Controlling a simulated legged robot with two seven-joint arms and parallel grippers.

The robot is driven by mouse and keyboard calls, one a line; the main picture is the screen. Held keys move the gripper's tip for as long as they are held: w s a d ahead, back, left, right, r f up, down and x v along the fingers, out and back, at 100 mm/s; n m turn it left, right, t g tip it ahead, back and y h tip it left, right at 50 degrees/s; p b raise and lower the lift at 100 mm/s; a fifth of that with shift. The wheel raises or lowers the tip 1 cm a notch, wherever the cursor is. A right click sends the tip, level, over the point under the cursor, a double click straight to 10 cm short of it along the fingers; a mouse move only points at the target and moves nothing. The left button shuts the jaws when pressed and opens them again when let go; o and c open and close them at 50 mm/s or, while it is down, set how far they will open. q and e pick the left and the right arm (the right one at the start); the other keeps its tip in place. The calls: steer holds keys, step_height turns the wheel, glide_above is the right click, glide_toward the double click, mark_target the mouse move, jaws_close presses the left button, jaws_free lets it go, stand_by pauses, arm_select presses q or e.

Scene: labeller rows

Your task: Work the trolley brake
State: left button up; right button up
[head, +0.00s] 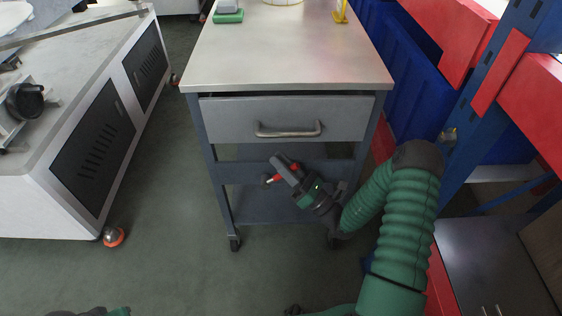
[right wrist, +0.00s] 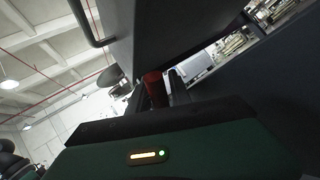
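The grey trolley (head: 285,75) stands in the middle of the head view, with a closed-looking drawer and a lower shelf. A red lever-like part (head: 272,181), likely the brake, shows at its front, below the drawer. My right gripper (head: 279,172) is at this part and hides some of it. In the right wrist view, a red cylinder (right wrist: 155,88) stands between the dark fingers; whether they press on it is unclear. My left gripper (head: 102,312) barely shows at the bottom edge, its fingers unclear.
The drawer handle (head: 288,130) sits just above my right gripper. A white cabinet (head: 75,140) stands at left, and blue racking with red panels (head: 530,100) at right. Floor is clear left of the trolley.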

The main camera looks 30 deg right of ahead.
steer(key=shift+o, duration=0.9)
steer(key=p+v, duration=0.4)
steer(key=v, duration=1.3)
